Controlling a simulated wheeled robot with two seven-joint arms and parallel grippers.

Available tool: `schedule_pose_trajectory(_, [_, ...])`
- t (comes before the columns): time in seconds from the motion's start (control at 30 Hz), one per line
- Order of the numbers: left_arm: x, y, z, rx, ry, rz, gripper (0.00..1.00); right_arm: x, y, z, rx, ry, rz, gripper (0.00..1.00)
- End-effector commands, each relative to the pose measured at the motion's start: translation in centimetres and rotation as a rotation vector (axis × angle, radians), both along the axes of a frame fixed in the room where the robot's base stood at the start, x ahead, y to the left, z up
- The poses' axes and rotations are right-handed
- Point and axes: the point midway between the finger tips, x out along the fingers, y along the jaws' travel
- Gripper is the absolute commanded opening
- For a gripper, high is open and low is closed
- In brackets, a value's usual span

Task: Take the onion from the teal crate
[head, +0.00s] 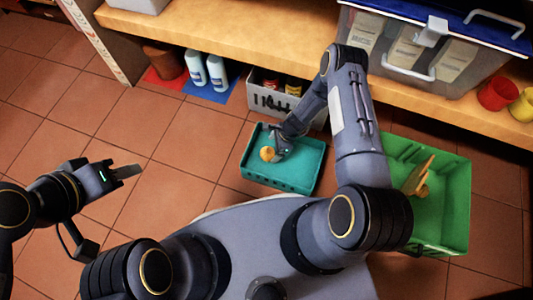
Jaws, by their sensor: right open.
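The teal crate (308,172) sits on the tiled floor in front of the low wooden shelf. The onion (267,154), small and orange-yellow, is in the left part of the crate. My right gripper (275,151) reaches down into the crate at the onion, with its jaws open. It overlaps the onion's right side in the picture, and I cannot tell whether it touches it. My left gripper (127,171) is over bare floor at the left, well away from the crate. It is seen side-on, so its jaw opening is unclear.
A green crate (458,205) with yellowish items stands at the right, partly behind my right arm. A grey crate with bottles (262,98) is close behind the teal crate. White bottles (216,72) stand under the shelf (230,38). The left floor is clear.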

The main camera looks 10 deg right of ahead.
Motion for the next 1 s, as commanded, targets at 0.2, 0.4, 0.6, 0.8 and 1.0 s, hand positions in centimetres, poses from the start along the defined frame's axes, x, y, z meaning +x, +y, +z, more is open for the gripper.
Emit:
schedule_pose_trajectory(0.2, [0.0,0.0,-2.1,0.0,0.0,0.0,0.36,-0.1,1.0,-3.6,0.001,0.0,0.002,0.85])
schedule_pose_trajectory(0.4, [0.0,0.0,-2.2,0.0,0.0,0.0,0.36,0.1,1.3,-4.0,0.001,-0.001,0.002,0.85])
schedule_pose_trajectory(0.6, [0.0,0.0,-2.2,0.0,0.0,0.0,0.36,0.0,1.3,-4.0,0.001,-0.001,0.002,0.72])
schedule_pose_trajectory(0.8, [0.0,0.0,-2.2,0.0,0.0,0.0,0.36,0.0,1.3,-4.0,0.001,-0.001,0.002,0.46])
schedule_pose_trajectory(1.0, [0.0,0.0,-2.2,0.0,0.0,0.0,0.36,0.0,1.3,-4.0,0.002,-0.001,0.002,0.34])
